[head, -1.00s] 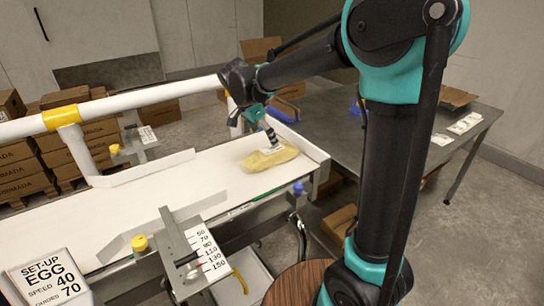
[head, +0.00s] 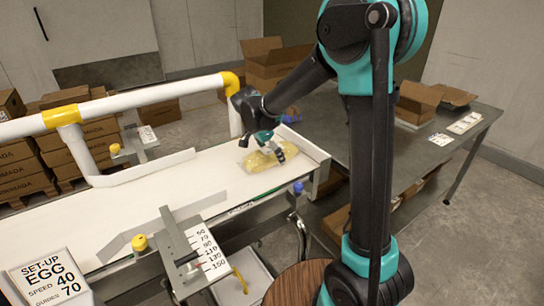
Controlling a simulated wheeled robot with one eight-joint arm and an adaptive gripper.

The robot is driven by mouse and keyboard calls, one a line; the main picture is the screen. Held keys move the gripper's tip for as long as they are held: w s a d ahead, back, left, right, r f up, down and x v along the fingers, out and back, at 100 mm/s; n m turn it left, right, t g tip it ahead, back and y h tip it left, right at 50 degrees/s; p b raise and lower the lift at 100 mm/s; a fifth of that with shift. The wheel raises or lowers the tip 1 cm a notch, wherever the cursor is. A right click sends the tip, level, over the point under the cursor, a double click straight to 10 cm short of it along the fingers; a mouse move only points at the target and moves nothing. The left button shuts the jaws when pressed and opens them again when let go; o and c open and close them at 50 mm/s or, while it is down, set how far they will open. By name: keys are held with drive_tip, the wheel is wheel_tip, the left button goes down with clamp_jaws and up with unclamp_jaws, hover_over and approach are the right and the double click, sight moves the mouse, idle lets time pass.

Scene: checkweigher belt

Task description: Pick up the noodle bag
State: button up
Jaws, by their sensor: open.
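The noodle bag (head: 258,161), a clear bag with yellow contents, lies flat on the white belt (head: 190,187) near its right end. My gripper (head: 265,152) is over the bag, pointing down with its dark fingers apart. One finger shows at the bag's right side and one at its upper left. I cannot tell whether the fingers touch the bag. Part of the bag is hidden behind the gripper.
A white rail (head: 150,99) with yellow joints runs behind the belt. Guide plates (head: 150,224) with yellow knobs stand along both sides. A grey metal table (head: 425,150) with open cardboard boxes (head: 418,103) is at the right. Stacked cartons (head: 62,150) stand at the back left.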

drive_tip(key=shift+c, duration=0.6)
drive_tip(key=c, duration=1.8)
